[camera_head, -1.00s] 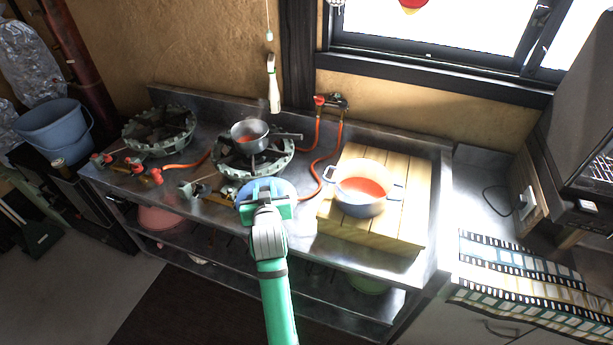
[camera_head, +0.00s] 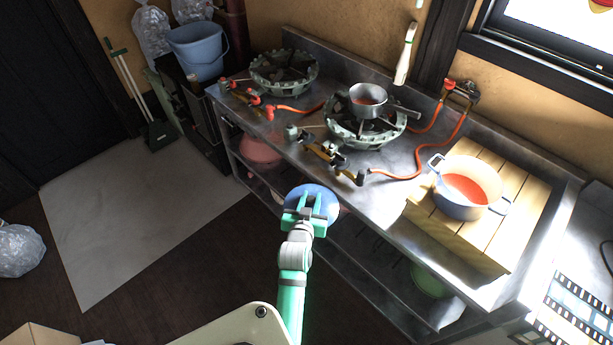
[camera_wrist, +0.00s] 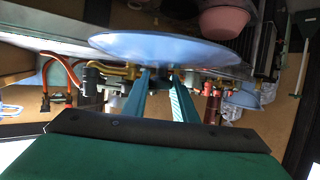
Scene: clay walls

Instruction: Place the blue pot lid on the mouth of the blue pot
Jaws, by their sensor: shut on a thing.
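The blue pot lid (camera_head: 325,203) is held by my gripper (camera_head: 304,207) in front of the steel counter's front edge. In the wrist view the lid (camera_wrist: 170,46) spans the top of the picture, and the fingers of my gripper (camera_wrist: 163,80) are shut at its underside; the exact grip point is hard to see. The blue pot (camera_head: 460,209) stands upright on a slatted wooden board (camera_head: 490,246) on the counter, to the right of the lid and apart from it. Its mouth is uncovered and shows red contents.
A small saucepan (camera_head: 369,101) sits on the middle gas burner (camera_head: 350,131); another burner (camera_head: 284,76) is further left. Orange hoses (camera_head: 408,174) run across the counter. A pink bowl (camera_head: 259,151) sits on the shelf below. The floor (camera_head: 150,222) at left is largely clear.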

